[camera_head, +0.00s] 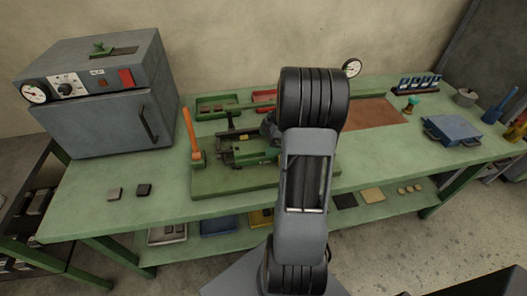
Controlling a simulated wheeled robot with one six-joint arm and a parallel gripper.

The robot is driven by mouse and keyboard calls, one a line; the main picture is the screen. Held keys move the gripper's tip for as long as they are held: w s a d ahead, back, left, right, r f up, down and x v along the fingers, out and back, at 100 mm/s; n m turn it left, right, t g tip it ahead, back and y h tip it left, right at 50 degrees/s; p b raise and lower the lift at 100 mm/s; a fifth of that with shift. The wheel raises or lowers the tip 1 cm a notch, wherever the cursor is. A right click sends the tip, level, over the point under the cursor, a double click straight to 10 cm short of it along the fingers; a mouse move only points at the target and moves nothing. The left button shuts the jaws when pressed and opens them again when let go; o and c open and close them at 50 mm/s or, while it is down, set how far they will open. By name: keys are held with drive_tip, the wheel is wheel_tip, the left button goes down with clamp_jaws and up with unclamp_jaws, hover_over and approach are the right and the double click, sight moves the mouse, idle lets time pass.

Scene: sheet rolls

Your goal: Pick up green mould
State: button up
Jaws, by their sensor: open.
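I cannot tell for sure which thing is the green mould. A green machine-like piece (250,154) with dark bars sits on a green base board (228,184) at the middle of the bench, partly behind my arm. A small teal-green piece with a tan part (411,104) stands farther right on the bench. My arm rises through the middle of the view and bends away over the bench. My gripper's fingertips are hidden behind it.
A grey oven (107,122) with gauge and handle stands at the left. Two small dark blocks lie at the front left of the green bench (95,188).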

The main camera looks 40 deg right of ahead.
sight(266, 144)
drive_tip(key=shift+x, duration=2.05)
drive_tip(key=c, duration=1.3)
drive_tip(key=shift+w+r, duration=0.1)
drive_tip(key=shift+r, duration=0.05)
drive_tip(key=shift+c, duration=0.6)
